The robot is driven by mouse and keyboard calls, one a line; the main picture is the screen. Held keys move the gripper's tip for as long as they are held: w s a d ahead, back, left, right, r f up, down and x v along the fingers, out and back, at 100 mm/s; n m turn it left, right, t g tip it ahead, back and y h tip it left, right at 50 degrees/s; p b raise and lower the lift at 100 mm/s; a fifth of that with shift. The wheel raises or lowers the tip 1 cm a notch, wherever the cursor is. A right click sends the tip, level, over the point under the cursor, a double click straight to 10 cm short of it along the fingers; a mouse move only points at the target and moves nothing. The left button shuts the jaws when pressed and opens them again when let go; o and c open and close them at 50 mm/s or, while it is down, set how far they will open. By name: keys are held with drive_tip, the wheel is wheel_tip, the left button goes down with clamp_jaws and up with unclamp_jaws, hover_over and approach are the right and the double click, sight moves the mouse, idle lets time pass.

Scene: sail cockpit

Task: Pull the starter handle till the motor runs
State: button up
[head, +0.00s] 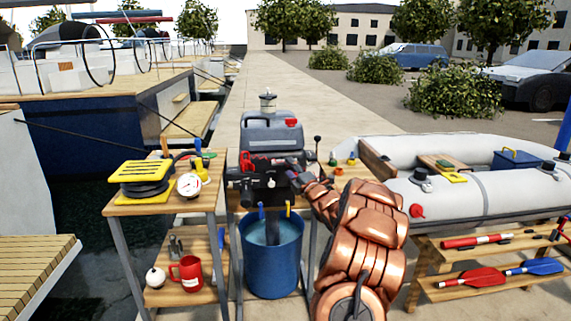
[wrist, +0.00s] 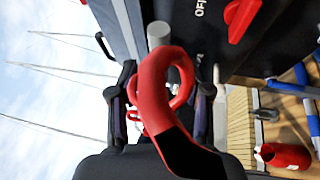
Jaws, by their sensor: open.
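My gripper (head: 290,168) is at the right front of the motor, seen small and dark at the end of my copper arm. In the wrist view my gripper (wrist: 170,95) has its two dark fingers apart. A red curved grip (wrist: 163,62), which looks like the starter handle, shows between and in front of the fingers. I cannot tell whether they touch it. A red lever (wrist: 240,18) sits beside "OFF" lettering on the dark motor face.
A blue barrel (head: 273,262) of water stands below the motor. A wooden side table (head: 140,208) at left holds a yellow hose reel (head: 143,175), a gauge (head: 189,185) and a red mug (head: 187,273). A grey inflatable boat (head: 465,190) is on the right.

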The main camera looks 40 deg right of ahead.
sight(286, 164)
drive_tip(key=x, duration=0.3)
drive_tip(key=shift+w+d, duration=0.1)
drive_tip(key=shift+w, duration=0.2)
drive_tip(key=shift+w+d+r, duration=0.1)
drive_tip(key=shift+w+d, duration=0.05)
drive_tip(key=shift+w, duration=0.3)
clamp_jaws()
